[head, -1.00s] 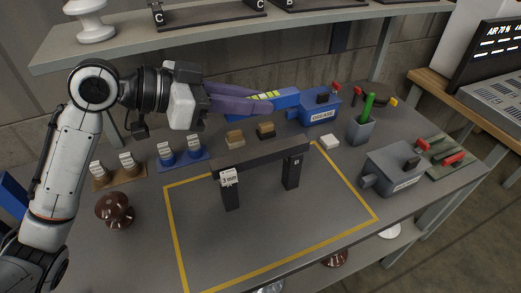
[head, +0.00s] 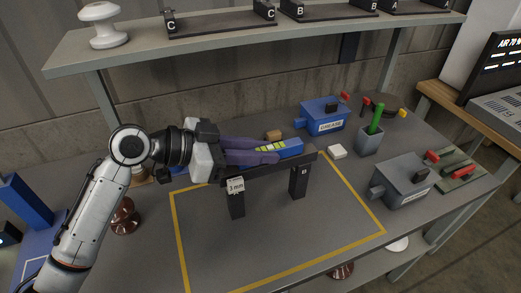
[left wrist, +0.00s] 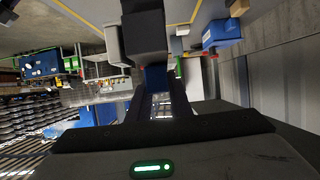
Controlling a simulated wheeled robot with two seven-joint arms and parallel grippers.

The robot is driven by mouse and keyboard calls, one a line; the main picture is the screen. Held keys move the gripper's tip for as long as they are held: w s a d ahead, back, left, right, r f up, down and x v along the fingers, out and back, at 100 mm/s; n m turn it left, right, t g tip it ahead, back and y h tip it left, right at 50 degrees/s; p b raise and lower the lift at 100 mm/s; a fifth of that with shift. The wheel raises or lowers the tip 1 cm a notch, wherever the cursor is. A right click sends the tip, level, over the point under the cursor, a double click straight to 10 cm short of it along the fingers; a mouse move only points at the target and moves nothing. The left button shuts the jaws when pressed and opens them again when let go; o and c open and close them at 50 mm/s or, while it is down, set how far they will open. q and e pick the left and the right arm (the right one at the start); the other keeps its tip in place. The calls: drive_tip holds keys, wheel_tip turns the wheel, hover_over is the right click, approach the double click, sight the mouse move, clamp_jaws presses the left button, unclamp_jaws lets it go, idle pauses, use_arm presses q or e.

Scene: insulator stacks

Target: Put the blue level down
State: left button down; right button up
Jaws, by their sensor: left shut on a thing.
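The blue level (head: 290,148), with yellow-green vials along it, is in the purple fingers of my left gripper (head: 277,155). The fingers are shut on it and hide its left part. The level lies lengthwise along the dark beam (head: 308,159), which stands on two dark posts. It is at about the beam's top; whether it touches or is slightly above, I cannot tell. In the left wrist view, a bit of blue (left wrist: 156,78) shows between the fingers, probably the level. My right gripper is not in view.
A yellow outline (head: 280,266) surrounds the beam's posts, with bare tabletop in front. Behind and right are a blue grease box (head: 323,117), a white block (head: 337,151), a cup with a green stick (head: 369,139) and a grey box (head: 402,186). A brown insulator (head: 125,216) stands left.

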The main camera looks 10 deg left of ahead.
use_arm(q)
drive_tip(key=shift+f, duration=0.15)
drive_tip(key=c, duration=1.6)
unclamp_jaws()
drive_tip(key=shift+r, duration=0.25)
drive_tip(key=b+v, duration=0.1)
drive_tip(key=v, duration=1.1)
drive_tip(key=shift+f, duration=0.1)
